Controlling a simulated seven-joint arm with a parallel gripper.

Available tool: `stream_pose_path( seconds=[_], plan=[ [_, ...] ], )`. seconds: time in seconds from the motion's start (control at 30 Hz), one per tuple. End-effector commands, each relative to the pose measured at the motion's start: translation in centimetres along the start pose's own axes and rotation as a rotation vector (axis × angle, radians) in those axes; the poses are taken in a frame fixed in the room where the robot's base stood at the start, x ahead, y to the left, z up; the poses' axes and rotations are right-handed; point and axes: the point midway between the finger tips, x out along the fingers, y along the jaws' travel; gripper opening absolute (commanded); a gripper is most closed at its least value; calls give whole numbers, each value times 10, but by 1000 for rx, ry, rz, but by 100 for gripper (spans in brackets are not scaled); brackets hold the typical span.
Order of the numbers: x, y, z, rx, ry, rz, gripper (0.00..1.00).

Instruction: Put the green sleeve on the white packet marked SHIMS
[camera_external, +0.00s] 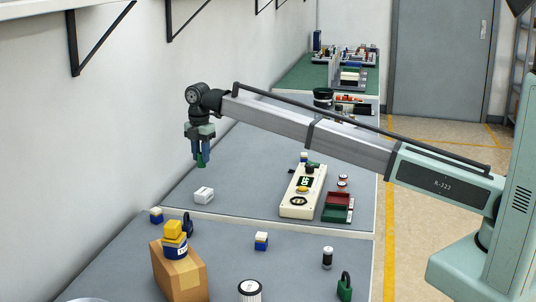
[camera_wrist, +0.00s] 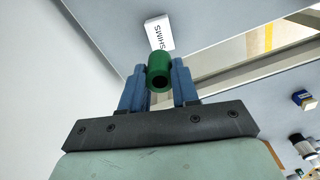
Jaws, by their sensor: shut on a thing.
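The green sleeve (camera_wrist: 159,70) is a short hollow cylinder, seen in the wrist view with its open end toward the camera. My gripper (camera_external: 200,157) is shut on it, with a blue finger on each side. In the external view the sleeve (camera_external: 200,160) hangs at the fingertips above the grey bench. The white packet (camera_external: 204,195) lies on the bench below and slightly right of the gripper, apart from the sleeve. In the wrist view the packet (camera_wrist: 159,32) shows dark SHIMS lettering, and the sleeve stands just in front of its near edge.
A cream panel (camera_external: 290,208) with controls and a red and green tray (camera_external: 337,207) lie to the right. A cardboard box (camera_external: 180,275) bearing yellow and blue items stands nearer. The bench around the packet is clear; the wall is left.

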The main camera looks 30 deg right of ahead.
Motion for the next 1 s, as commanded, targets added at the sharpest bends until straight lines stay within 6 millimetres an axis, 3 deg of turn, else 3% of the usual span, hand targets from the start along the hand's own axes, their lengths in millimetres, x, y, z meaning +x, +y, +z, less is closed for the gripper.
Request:
stream_pose_path(
  seconds=[0.23, 0.7, 1.0],
  plan=[
    [41, -1, 0, -1, 0, -2, 2],
    [85, -1, 0, -3, 0, -2, 2],
    [88, 0, 0, -3, 0, 0, 2]
  ],
)
